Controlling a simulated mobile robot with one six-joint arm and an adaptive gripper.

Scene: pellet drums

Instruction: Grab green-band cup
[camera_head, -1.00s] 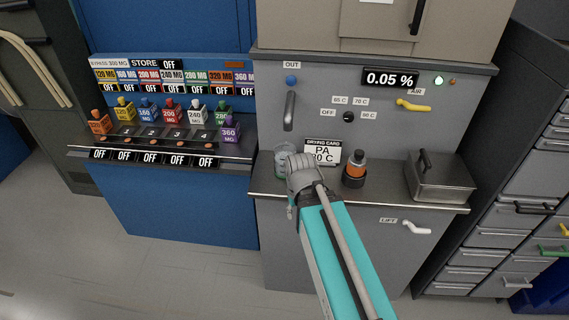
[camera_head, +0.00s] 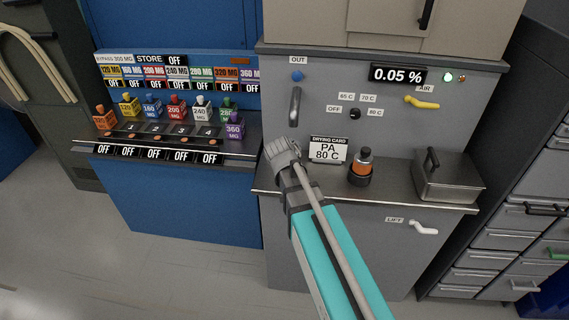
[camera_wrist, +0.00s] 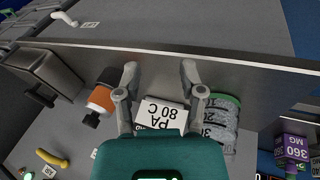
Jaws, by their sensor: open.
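The green-band cup (camera_wrist: 224,122) shows in the wrist view as a clear graduated cup with a green rim band, right of my gripper (camera_wrist: 158,72). My gripper is open, with its two fingers apart and nothing between the tips. The cup is beside the right finger, outside the jaws; I cannot tell if they touch. In the head view my gripper (camera_head: 279,152) is over the left part of the grey counter and hides the cup.
A drying card (camera_head: 327,150) reading PA 80 C stands behind the counter edge (camera_head: 400,201). A purple 360 MG block (camera_head: 235,127) is on the blue store at left.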

